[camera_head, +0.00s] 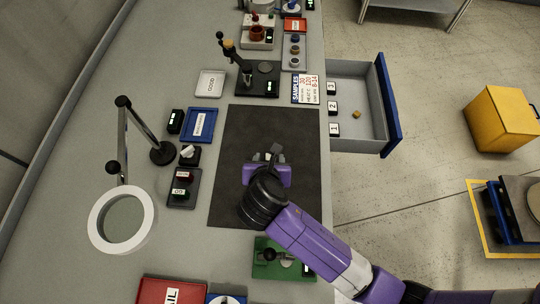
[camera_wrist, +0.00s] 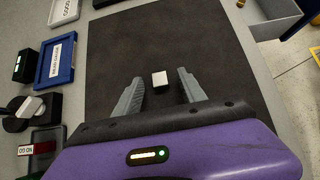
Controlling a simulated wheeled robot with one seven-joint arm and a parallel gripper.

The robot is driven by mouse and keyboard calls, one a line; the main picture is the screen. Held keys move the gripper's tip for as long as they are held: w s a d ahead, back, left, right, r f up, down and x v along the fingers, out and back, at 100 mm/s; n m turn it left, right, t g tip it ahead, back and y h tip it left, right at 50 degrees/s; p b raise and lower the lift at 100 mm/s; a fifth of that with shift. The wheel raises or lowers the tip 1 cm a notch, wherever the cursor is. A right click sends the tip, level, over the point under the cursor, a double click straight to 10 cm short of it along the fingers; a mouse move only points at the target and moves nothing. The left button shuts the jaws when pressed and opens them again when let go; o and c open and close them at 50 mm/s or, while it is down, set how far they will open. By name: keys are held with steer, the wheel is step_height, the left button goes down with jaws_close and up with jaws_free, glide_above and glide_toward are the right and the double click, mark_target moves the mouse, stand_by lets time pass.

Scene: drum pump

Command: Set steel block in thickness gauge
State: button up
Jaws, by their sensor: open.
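A small pale steel block (camera_wrist: 160,79) lies on the black mat (camera_wrist: 120,50) in the wrist view. My gripper (camera_wrist: 165,90) is open above the mat, with one grey finger to the left of the block and one to the right. Both fingers look apart from the block, and its height above the mat is hard to tell. In the head view my gripper (camera_head: 268,158) is over the middle of the mat. I cannot tell for sure which device is the thickness gauge: a green-based device (camera_head: 265,270) stands below the mat and a black lever stand (camera_head: 258,90) above it.
A ring lamp (camera_head: 148,215) stands on the left. A blue tray (camera_head: 188,124), a GOOD tray (camera_head: 210,83) and a GO/NO GO box (camera_head: 184,188) flank the mat. A red FAIL tray (camera_head: 150,290) is at the bottom. An open drawer (camera_head: 350,140) juts out right.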

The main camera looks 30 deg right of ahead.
steer(key=shift+w+d+f, duration=0.25)
steer(key=shift+w+f, duration=0.15)
steer(key=shift+f, duration=0.1)
jaws_close()
steer(key=shift+r, duration=0.1)
